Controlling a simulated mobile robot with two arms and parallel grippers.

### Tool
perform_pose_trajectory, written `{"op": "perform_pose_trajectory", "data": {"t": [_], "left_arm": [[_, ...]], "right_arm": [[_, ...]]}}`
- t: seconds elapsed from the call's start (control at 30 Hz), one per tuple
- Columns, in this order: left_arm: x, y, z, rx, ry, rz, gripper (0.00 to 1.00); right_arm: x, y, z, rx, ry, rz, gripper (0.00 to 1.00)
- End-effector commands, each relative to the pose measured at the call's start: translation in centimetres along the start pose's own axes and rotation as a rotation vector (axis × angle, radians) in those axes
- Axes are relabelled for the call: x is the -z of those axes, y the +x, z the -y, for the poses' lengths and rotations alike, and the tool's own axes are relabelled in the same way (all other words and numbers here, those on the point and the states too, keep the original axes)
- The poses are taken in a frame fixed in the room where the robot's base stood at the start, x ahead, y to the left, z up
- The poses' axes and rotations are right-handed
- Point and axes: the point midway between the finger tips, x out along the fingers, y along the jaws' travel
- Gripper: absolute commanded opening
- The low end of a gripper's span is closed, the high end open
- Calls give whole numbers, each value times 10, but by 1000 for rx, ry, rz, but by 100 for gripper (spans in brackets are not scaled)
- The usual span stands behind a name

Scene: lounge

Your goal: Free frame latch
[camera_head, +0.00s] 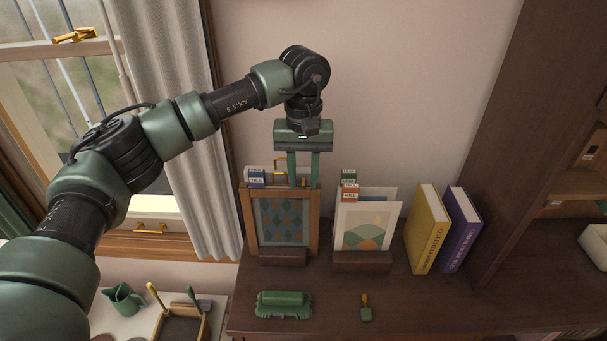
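A brown wooden frame (245,215) with a blue and brown diamond-pattern panel (283,222) stands upright in a dark stand on the shelf top. A small orange-brass piece (304,182), possibly the latch, shows at the frame's top edge. My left gripper (304,181) points straight down at that top edge. Its two green fingers are apart, one on each side of the brass piece, with a visible gap between them. Whether they touch the piece or the frame I cannot tell. The fingertips are partly hard to make out against the frame. My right gripper is not in view.
Small labelled boxes (254,178) and a brass loop (280,165) stand behind the frame. Art cards (367,228) stand to its right, then yellow (428,230) and purple (461,228) books. A green ribbed object (283,304) and a small orange-handled tool (365,307) lie in front.

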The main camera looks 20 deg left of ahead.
Motion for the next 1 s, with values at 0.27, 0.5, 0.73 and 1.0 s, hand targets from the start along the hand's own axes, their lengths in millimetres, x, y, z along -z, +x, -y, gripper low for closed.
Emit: {"op": "perform_pose_trajectory", "data": {"t": [0.27, 0.5, 0.73, 1.0], "left_arm": [[0, 0, 0, 0, 0, 0, 0], [0, 0, 0, 0, -24, 0, 0], [0, 0, -2, -1, -133, 0, 0], [1, 0, -5, -1, -364, -1, 0]], "right_arm": [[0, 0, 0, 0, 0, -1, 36], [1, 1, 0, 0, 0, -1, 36], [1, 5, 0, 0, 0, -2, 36], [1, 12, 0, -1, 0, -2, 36]]}}
